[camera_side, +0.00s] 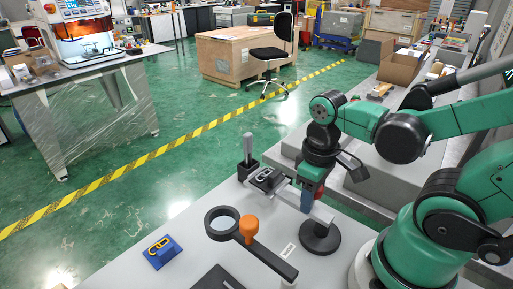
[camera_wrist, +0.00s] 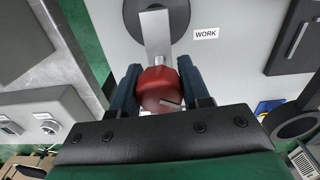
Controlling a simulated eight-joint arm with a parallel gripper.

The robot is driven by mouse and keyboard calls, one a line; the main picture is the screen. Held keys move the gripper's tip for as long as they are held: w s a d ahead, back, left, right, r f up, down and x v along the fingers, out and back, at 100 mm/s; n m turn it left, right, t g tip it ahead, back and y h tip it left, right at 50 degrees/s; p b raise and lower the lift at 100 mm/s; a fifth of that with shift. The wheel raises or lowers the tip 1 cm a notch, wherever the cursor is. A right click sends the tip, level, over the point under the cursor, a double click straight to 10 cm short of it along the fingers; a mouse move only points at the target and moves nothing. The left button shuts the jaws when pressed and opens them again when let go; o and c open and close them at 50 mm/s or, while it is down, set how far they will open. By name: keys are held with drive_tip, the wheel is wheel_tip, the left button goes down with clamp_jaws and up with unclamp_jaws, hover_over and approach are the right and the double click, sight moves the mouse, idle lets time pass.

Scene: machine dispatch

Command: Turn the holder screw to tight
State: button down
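The holder screw shows in the wrist view as a red round knob (camera_wrist: 160,84) with a pale mark on its lower face. It sits at the near end of a light grey bar (camera_wrist: 155,35) above a round dark base (camera_wrist: 176,12). In the side view the holder's base (camera_side: 320,238) stands on the table, with the bar above it. My gripper (camera_wrist: 158,88) has one blue finger on each side of the knob, and both appear to touch it. In the side view my gripper (camera_side: 310,196) points down at the bar, and the knob is mostly hidden behind the fingers.
A black ring with a handle (camera_side: 277,262) and an orange knob (camera_side: 249,227) lies left of the holder. A blue block (camera_side: 162,252) with a yellow link is farther left. A grey upright post (camera_side: 248,148) stands behind. A "WORK" label (camera_wrist: 206,34) marks the table.

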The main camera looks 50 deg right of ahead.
drive_tip(key=m, duration=0.5)
idle(0.3)
drive_tip(key=m, duration=0.4)
drive_tip(key=shift+m, duration=0.4)
drive_tip(key=shift+c, duration=1.7)
unclamp_jaws()
drive_tip(key=shift+r, duration=0.1)
